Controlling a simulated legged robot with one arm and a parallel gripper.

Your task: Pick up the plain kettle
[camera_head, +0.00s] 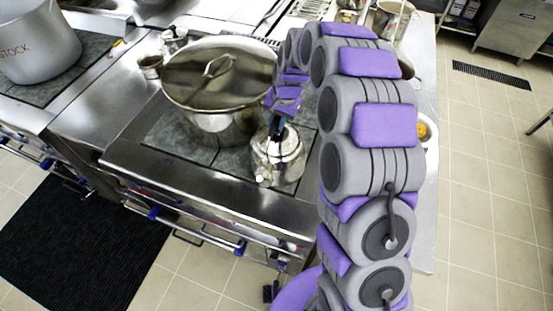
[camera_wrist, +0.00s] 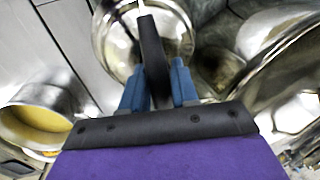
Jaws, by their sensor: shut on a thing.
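The plain kettle (camera_head: 278,158) is a shiny metal kettle on the dark cooktop, in front and to the right of the big lidded pot. Its spout points toward the front of the stove. My gripper (camera_head: 278,124) is above it, at its dark handle. In the wrist view, the two blue fingers of my gripper (camera_wrist: 158,85) stand on either side of the black handle (camera_wrist: 152,50), shut on it. The kettle's round metal body (camera_wrist: 112,45) shows beyond the fingers. Whether its base touches the cooktop I cannot tell.
A large lidded pot (camera_head: 205,112) stands close beside the kettle on the left. A grey stockpot (camera_head: 38,50) marked "STOCK" is at the far left. Small metal vessels (camera_head: 150,66) stand behind the lidded pot. A container with yellow contents (camera_wrist: 40,118) is on the counter at right.

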